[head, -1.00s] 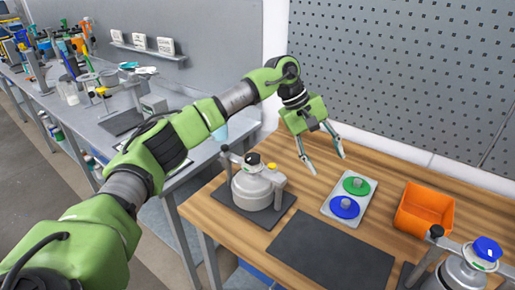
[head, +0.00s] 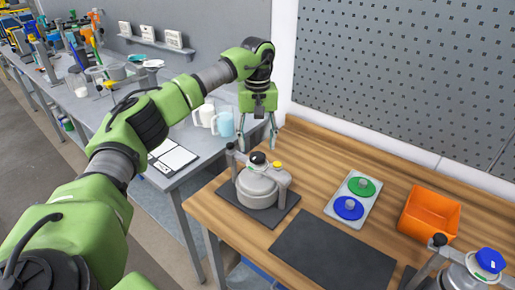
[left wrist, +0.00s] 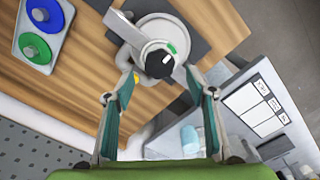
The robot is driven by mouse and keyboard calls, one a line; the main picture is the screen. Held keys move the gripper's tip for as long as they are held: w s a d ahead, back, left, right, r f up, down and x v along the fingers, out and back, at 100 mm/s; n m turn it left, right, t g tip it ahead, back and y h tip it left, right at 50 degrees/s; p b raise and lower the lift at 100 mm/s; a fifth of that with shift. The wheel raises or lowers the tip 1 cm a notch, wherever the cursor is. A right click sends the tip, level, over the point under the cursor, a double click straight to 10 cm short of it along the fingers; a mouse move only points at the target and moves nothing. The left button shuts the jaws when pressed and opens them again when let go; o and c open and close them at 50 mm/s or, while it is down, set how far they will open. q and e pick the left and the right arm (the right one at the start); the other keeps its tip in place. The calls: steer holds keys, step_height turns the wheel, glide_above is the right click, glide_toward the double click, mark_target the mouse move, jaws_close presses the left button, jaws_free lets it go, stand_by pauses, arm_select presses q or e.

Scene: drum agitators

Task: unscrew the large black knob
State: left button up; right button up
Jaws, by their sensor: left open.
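The large black knob (head: 257,158) sits on top of a grey drum unit (head: 258,190), at the middle of its crossbar. In the left wrist view the knob (left wrist: 160,64) appears near the line between my fingertips. My left gripper (head: 257,145) points down above the unit, its two fingers apart and nothing held. In the left wrist view both fingers of the left gripper (left wrist: 159,78) are spread, with the knob beyond them. I cannot tell the exact height gap. My right gripper is not in view.
A small yellow knob (head: 278,164) is on the same unit. A tray (head: 336,211) with green and blue discs, an orange bin (head: 428,215) and a blue-capped drum (head: 489,262) stand to the right. A dark mat (head: 330,252) lies clear in front.

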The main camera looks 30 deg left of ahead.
mark_target(257, 155)
arm_select(q)
steer(key=shift+f+p, duration=0.45)
steer(key=shift+f, duration=1.6)
steer(key=c, duration=1.1)
